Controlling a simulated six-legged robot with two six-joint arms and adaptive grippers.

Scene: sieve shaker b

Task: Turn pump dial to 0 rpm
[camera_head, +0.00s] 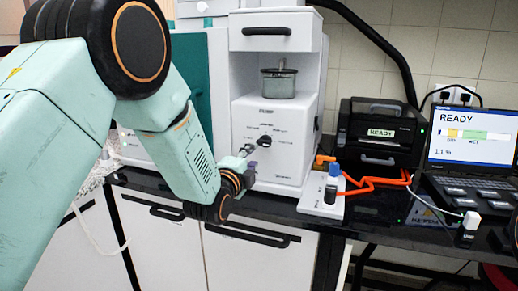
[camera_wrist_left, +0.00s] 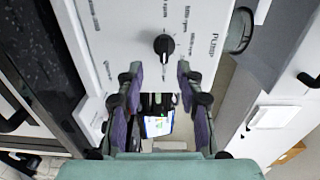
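The pump dial (camera_head: 264,141) is a small black knob on the white front panel marked PUMP. In the left wrist view the dial (camera_wrist_left: 164,44) shows from the front, with a pale mark on its lower side in that picture and rpm labels around it. The labels are too small to read surely. My left gripper (camera_head: 248,151) is in front of the panel beside the dial. In the wrist view its two fingers (camera_wrist_left: 160,74) are spread apart, with the dial just beyond and between their tips. Nothing is held. My right gripper is not seen.
A glass cup (camera_head: 279,82) sits in the machine's recess above the panel. To the right are a small white switch box (camera_head: 320,195) with an orange cable, a black device (camera_head: 380,132) and a laptop (camera_head: 474,135) reading READY. White cabinets (camera_head: 258,262) stand below the black bench top.

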